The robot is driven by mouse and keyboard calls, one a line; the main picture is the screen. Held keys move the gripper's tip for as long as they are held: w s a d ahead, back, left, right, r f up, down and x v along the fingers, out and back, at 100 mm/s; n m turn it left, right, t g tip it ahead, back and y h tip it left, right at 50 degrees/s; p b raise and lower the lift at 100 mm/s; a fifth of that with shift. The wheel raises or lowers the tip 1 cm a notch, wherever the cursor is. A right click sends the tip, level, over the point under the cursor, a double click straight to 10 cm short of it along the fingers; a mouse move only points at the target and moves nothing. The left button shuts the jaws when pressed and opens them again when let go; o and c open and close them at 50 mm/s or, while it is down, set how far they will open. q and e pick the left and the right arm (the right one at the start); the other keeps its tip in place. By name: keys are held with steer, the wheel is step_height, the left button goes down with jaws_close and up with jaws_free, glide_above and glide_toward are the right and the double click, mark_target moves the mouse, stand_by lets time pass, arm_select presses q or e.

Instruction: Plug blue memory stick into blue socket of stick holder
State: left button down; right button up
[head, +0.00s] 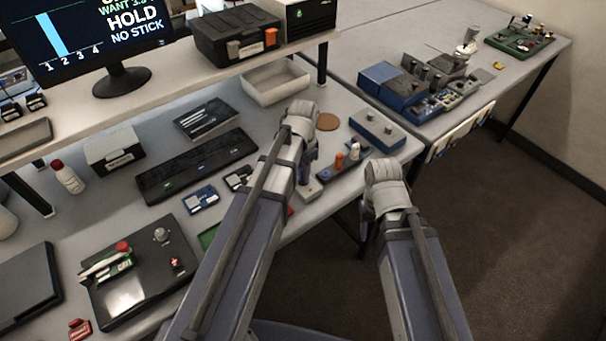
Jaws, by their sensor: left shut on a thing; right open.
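My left arm reaches over the near table, and its grey joint (300,115) hides most of what lies beyond it. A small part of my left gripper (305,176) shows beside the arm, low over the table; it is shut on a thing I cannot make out. Right of it is a dark low block (328,172), probably the stick holder, with an orange piece (340,160) and a pale piece (354,151) upright on it.
A blue-grey box with knobs (377,130) and a brown disc (329,122) lie behind the holder. A keyboard (196,165), a black panel device (140,270) and a white tray (275,82) stand left. The monitor (85,40) reads "HOLD NO STICK". Open floor lies right.

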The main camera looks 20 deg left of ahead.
arm_select(q)
steer(key=shift+r+p, duration=2.65)
steer(key=shift+r, duration=0.15)
arm_select(e)
steer(key=shift+r, duration=2.8)
